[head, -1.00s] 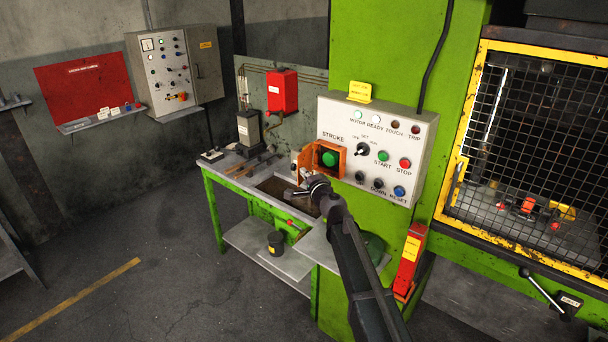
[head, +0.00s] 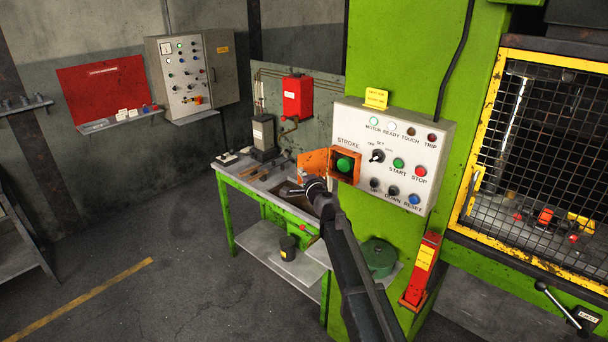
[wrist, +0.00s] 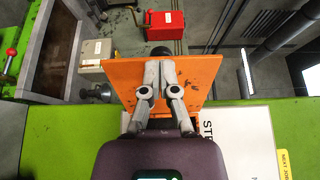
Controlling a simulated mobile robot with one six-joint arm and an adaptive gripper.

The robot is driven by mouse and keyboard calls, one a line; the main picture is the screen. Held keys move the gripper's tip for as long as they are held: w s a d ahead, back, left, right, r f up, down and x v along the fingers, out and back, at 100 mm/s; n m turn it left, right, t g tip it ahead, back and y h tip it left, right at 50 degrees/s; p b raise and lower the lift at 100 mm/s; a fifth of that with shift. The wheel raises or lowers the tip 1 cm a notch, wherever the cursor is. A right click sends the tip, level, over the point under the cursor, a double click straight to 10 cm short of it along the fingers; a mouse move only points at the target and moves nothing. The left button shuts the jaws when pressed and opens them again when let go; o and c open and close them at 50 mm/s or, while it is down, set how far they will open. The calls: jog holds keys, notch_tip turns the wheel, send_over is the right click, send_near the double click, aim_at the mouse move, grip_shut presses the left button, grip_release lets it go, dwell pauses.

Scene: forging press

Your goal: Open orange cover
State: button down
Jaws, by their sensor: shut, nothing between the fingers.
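The orange cover (head: 312,163) stands swung out to the left of its orange frame (head: 357,166) on the white control panel. The green STROKE button (head: 343,165) is exposed in the frame. In the wrist view the orange cover (wrist: 205,75) fills the middle as a broad plate. My gripper (wrist: 161,65) is shut and empty, with its fingers against or very close to the cover's face; I cannot tell if they touch. In the head view my gripper (head: 314,186) shows just below the cover, its fingertips hard to make out.
The control panel (head: 435,150) has lamps, a selector and other buttons right of the cover. A green workbench (head: 277,210) with a red box (head: 298,97) above it lies behind. A yellow-framed mesh guard (head: 540,150) stands at the right.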

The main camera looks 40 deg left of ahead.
dwell(0.4)
jog(key=s+d, duration=0.8)
jog(key=s, duration=0.2)
jog(key=shift+s, duration=0.25)
dwell(0.8)
